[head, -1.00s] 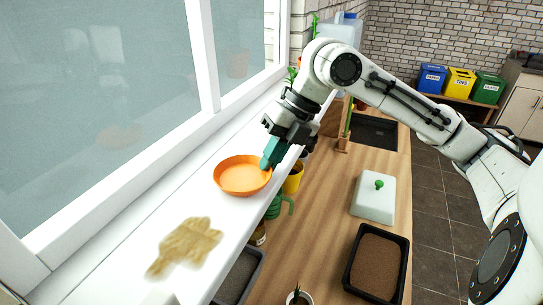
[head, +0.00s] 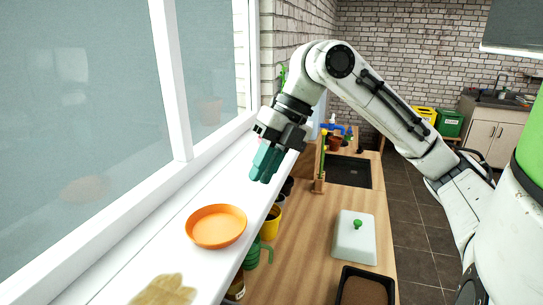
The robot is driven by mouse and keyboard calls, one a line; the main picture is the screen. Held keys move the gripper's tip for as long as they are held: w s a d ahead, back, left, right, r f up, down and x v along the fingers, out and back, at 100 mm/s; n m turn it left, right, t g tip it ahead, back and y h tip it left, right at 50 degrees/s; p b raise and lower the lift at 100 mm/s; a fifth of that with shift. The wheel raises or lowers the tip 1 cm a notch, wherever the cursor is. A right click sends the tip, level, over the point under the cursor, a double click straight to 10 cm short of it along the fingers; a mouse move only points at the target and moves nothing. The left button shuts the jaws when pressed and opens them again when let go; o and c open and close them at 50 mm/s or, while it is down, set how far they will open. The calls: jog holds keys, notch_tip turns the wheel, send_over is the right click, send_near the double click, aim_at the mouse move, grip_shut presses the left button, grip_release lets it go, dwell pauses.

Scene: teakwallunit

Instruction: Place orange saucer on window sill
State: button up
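The orange saucer (head: 216,226) lies flat on the white window sill (head: 150,238), close to the sill's front edge. My gripper (head: 263,176) has teal fingers and hangs above and beyond the saucer, over the front edge of the sill. It is clear of the saucer and holds nothing that I can see. The fingers overlap from this angle, so the gap between them does not show.
A brown stain (head: 164,290) marks the near part of the sill. Below, the wooden counter (head: 304,240) holds a yellow pot (head: 271,223), a green watering can (head: 256,254), a white lidded dish (head: 355,238) and a dark soil tray (head: 366,290). A sink lies farther back.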

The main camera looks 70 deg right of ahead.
jog(key=shift+v, duration=1.9)
